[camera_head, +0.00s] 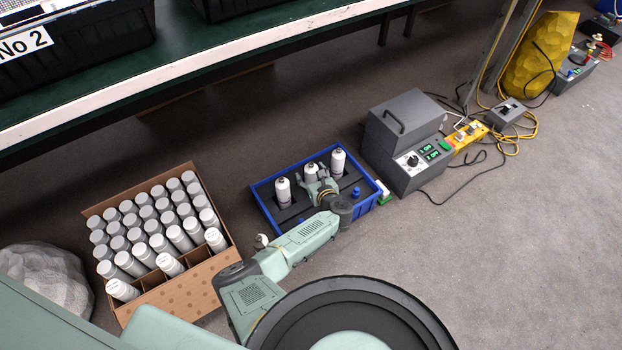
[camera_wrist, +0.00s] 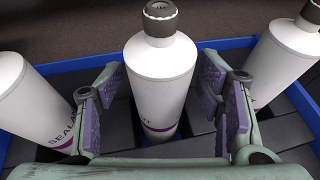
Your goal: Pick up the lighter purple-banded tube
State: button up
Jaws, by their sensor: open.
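Three white tubes stand in a blue crate (camera_head: 368,208): a left tube (camera_head: 283,191), a middle tube (camera_head: 311,171) and a right tube (camera_head: 338,162). My gripper (camera_wrist: 162,98) is open, its purple-padded fingers on either side of the middle tube (camera_wrist: 161,75), with gaps visible. The middle tube has a grey cap and a purple band low on its body. The left tube (camera_wrist: 35,105) shows a darker purple band; the right tube (camera_wrist: 287,58) shows a small purple patch near the right finger. Which band is lightest is hard to tell.
A cardboard box (camera_head: 195,278) of several grey-and-white tubes stands left of the crate. A grey power unit (camera_head: 405,140) stands close on its right, with cables beyond. A green-topped table (camera_head: 215,40) overhangs behind. Clear floor (camera_head: 520,240) lies at the right.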

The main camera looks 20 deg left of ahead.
jog(key=shift+c, duration=0.2)
jog(key=shift+r, duration=0.1)
jog(key=c, duration=1.3)
